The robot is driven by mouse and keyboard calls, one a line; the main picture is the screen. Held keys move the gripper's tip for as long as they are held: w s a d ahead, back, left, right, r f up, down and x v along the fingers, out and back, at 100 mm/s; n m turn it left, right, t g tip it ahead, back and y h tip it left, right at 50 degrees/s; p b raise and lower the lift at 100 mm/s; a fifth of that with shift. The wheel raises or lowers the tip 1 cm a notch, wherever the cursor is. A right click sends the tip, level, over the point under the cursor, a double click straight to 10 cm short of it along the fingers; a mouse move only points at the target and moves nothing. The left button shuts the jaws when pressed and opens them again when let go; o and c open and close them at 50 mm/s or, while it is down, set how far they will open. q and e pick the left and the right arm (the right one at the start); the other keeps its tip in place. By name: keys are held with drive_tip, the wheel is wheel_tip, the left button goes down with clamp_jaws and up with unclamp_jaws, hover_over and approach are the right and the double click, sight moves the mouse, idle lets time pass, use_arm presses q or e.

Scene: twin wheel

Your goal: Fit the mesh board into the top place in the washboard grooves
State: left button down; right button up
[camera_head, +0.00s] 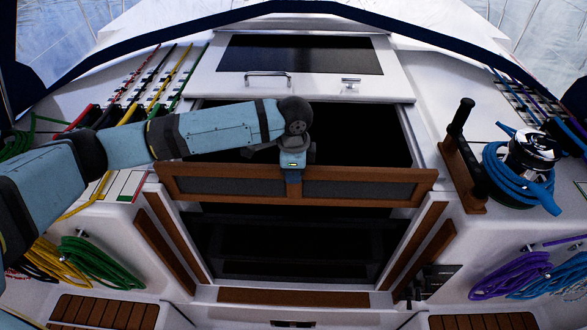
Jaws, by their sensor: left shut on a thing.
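The mesh board (368,191) is a long wooden frame with dark mesh panels on either side of a middle post. My left gripper (293,174) is shut on the board at its middle top edge. It holds the board nearly level across the upper part of the dark companionway opening (290,240). The board's ends overlap the tops of the wooden side strips (172,232) and (412,244). The grooves themselves are hidden or too dark to tell, so I cannot tell whether the ends sit in them. My right gripper is not in view.
The sliding hatch (400,82) with its handle (268,76) lies above the opening. A winch (531,150) with blue rope and an upright black handle (461,120) stand at the right. Coiled green rope (100,262) and purple rope (510,275) hang at the sides.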

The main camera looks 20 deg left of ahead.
sight(294, 190)
use_arm(q)
drive_tip(key=shift+f+b, duration=0.8)
drive_tip(key=shift+f, duration=2.9)
drive_tip(key=c, duration=0.9)
unclamp_jaws()
drive_tip(key=shift+c, duration=0.2)
drive_tip(key=shift+f, duration=0.1)
drive_tip(key=shift+r, duration=0.35)
wheel_tip(294, 190, up, 12)
drive_tip(key=shift+r+b, duration=0.25)
drive_tip(key=shift+b, duration=0.6)
drive_tip(key=shift+r, duration=0.4)
